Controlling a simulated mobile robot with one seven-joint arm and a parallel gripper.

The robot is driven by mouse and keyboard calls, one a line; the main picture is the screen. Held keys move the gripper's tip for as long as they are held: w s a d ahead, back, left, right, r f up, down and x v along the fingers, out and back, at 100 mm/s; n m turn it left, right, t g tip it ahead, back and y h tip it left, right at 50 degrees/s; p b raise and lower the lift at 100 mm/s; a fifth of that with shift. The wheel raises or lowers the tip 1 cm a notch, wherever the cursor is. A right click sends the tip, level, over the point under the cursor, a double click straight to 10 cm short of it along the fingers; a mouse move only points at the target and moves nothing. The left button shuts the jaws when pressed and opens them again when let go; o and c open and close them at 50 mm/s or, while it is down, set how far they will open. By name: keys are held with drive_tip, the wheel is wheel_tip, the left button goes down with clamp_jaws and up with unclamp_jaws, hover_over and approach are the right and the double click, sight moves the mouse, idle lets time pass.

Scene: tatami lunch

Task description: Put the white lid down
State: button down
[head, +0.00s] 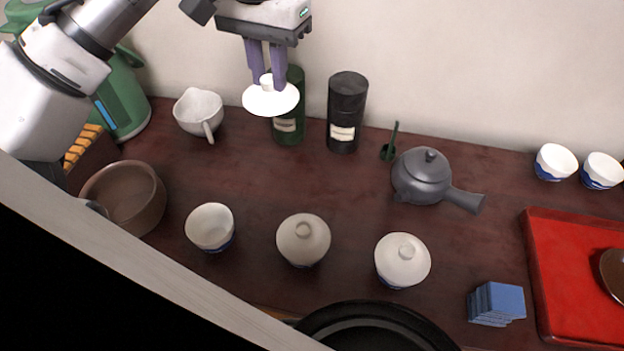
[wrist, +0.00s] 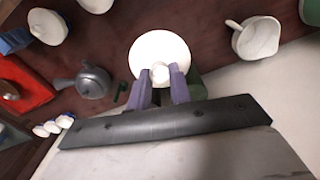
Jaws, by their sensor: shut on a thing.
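The white lid (head: 271,99) is a round disc with a small knob. My gripper (head: 266,82) is shut on the knob and holds the lid in the air in front of the dark green canister at the back. In the wrist view, the white lid (wrist: 158,52) sits between the purple fingertips of my gripper (wrist: 159,73), roughly level. On the table, an uncovered white and blue cup (head: 210,227) stands at the left. A greyish lidded cup (head: 303,240) is in the middle, and a white lidded cup (head: 402,260) is to its right.
A white spouted bowl (head: 199,112), green canister (head: 290,127), black canister (head: 346,112) and green scoop (head: 389,150) stand at the back. A grey teapot (head: 421,175), blue coasters (head: 497,303) and red tray (head: 534,270) are right. A brown bowl (head: 126,199) is left. Bare table (head: 255,182) lies mid-left.

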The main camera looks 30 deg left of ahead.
sight(275, 113)
drive_tip(key=shift+f, duration=0.15)
drive_tip(key=shift+w+f, duration=0.1)
drive_tip(key=shift+f, duration=0.2)
wheel_tip(275, 113, down, 19)
drive_tip(key=b, duration=0.3)
drive_tip(key=shift+f, duration=0.15)
drive_tip(key=c, duration=1.3)
unclamp_jaws()
wheel_tip(275, 113, up, 12)
drive_tip(key=shift+r+p, duration=0.1)
drive_tip(key=shift+p, duration=0.55)
